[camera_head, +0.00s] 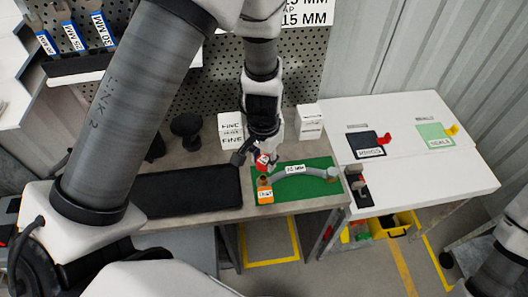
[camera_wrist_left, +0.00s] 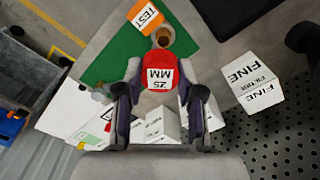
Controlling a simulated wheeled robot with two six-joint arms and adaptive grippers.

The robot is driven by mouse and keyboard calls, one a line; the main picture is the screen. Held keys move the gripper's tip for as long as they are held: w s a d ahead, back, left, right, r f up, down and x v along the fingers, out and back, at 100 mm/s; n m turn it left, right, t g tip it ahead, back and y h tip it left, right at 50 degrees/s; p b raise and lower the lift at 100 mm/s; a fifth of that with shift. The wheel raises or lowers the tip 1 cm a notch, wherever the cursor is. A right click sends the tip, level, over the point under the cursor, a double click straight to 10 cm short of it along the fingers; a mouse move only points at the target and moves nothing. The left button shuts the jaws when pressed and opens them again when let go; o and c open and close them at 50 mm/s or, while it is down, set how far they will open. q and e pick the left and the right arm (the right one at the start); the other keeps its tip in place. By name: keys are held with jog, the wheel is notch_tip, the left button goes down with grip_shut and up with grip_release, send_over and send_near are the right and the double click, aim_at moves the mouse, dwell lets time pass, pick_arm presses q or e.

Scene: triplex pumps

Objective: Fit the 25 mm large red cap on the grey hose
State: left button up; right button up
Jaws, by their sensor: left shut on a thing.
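The large red cap (camera_wrist_left: 158,66), labelled 25 MM, is between the fingers of my left gripper (camera_wrist_left: 160,84), which is shut on it. In the head view the cap (camera_head: 262,162) is held above the left part of the green mat (camera_head: 300,193). The grey hose (camera_head: 318,173) lies curved across the mat with a 25 MM label. Its left end is close to a brown fitting at the orange TEST block (camera_head: 265,195). The cap appears just above this end; contact cannot be told. The block also shows in the wrist view (camera_wrist_left: 146,18). My right gripper is out of view.
A black mat (camera_head: 190,193) lies left of the green mat. White FINE filter boxes (camera_head: 230,130) stand behind. A white table (camera_head: 430,165) on the right holds dark and green pads. A yellow bin (camera_head: 393,225) is on the floor below.

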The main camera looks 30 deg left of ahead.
aim_at(263, 178)
pick_arm(q)
jog(key=shift+s, duration=0.15)
jog(key=f+b, duration=0.1)
jog(key=w+a+f+b, duration=0.1)
jog(key=f, duration=0.1)
jog(key=shift+w+f, duration=0.1)
jog(key=shift+w, duration=0.05)
jog(key=shift+s+d+f+b, duration=0.1)
jog(key=shift+f+b, duration=0.35)
jog(key=shift+b, duration=0.15)
jog(key=shift+s+d+f+b, duration=0.1)
jog(key=shift+f+b, duration=0.35)
jog(key=shift+b, duration=0.1)
jog(key=shift+s+f+b, duration=0.1)
jog(key=shift+f+b, duration=0.45)
jog(key=shift+w+a+f, duration=0.1)
jog(key=shift+w+f, duration=0.05)
jog(key=shift+w, duration=0.05)
jog(key=shift+s, duration=0.15)
jog(key=shift+f+b, duration=1.5)
jog(key=shift+b, duration=0.15)
